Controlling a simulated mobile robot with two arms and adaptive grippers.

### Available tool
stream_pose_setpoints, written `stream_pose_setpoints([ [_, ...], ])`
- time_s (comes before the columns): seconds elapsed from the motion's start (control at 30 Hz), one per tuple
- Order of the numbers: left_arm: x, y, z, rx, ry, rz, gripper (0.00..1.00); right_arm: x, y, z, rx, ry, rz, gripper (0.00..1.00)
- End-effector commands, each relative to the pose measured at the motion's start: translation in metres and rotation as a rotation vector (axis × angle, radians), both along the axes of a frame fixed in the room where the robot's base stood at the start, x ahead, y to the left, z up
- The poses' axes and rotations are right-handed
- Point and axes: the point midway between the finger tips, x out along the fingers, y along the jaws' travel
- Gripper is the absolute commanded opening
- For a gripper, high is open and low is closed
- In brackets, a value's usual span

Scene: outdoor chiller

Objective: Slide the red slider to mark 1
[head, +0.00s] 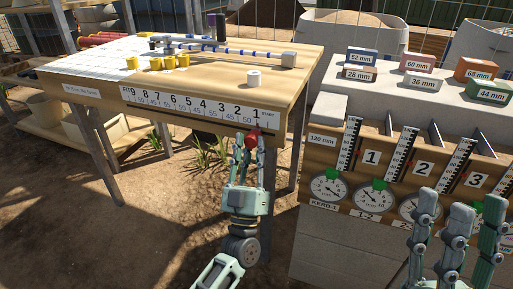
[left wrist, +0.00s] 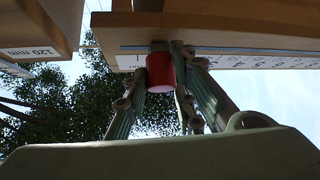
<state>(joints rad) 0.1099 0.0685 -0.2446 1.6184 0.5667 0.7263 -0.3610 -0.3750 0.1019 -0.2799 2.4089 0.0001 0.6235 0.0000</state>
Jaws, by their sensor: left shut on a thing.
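The red slider (head: 253,135) is at the front edge of the wooden table, just below the numeral 1 on the white scale strip (head: 190,106). The strip runs from 9 on the left to 1 and START on the right. My left gripper (head: 249,144) reaches up from below and is shut on the slider. In the left wrist view the red slider (left wrist: 160,72) sits between the fingers, under the scale board; its exact alignment with the mark is hard to tell. My right gripper (head: 456,208) is at the lower right, fingers apart and empty.
At right a bench (head: 335,103) carries labelled blocks (head: 420,64), upright rulers and dials (head: 372,193). Open ground lies below the table.

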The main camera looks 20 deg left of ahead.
Motion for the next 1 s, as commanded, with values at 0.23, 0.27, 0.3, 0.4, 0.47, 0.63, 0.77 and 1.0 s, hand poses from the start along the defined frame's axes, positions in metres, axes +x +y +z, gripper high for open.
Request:
stream_pose_setpoints([
  [0.23, 0.0, 0.001, 0.001, -0.001, -0.004, 0.003, 0.34, 0.0, 0.0, 0.0, 0.001, -0.002, 0.0, 0.4],
  [0.27, 0.0, 0.001, 0.001, -0.001, -0.003, 0.003, 0.37, 0.0, 0.0, 0.0, 0.001, -0.002, 0.0, 0.4],
  [0.3, 0.0, 0.001, 0.001, -0.001, -0.003, 0.003, 0.38, 0.0, 0.0, 0.0, 0.001, -0.002, 0.0, 0.4],
  [0.4, 0.0, 0.001, 0.001, -0.001, -0.003, 0.003, 0.38, -0.001, 0.0, 0.0, 0.001, -0.003, 0.0, 0.4],
  [0.47, 0.0, 0.001, 0.001, -0.001, -0.002, 0.003, 0.38, -0.001, 0.0, 0.0, 0.001, -0.003, 0.0, 0.4],
  [0.63, -0.002, 0.0, -0.002, -0.001, -0.001, 0.003, 0.38, -0.001, 0.0, 0.0, 0.001, -0.003, 0.0, 0.4],
  [0.77, -0.013, -0.002, -0.013, -0.001, 0.003, 0.003, 0.38, -0.001, 0.0, 0.0, 0.001, -0.003, 0.0, 0.4],
  [1.0, -0.049, -0.009, -0.048, 0.0, 0.003, 0.002, 0.38, -0.001, 0.0, 0.0, 0.001, -0.003, 0.0, 0.4],
])
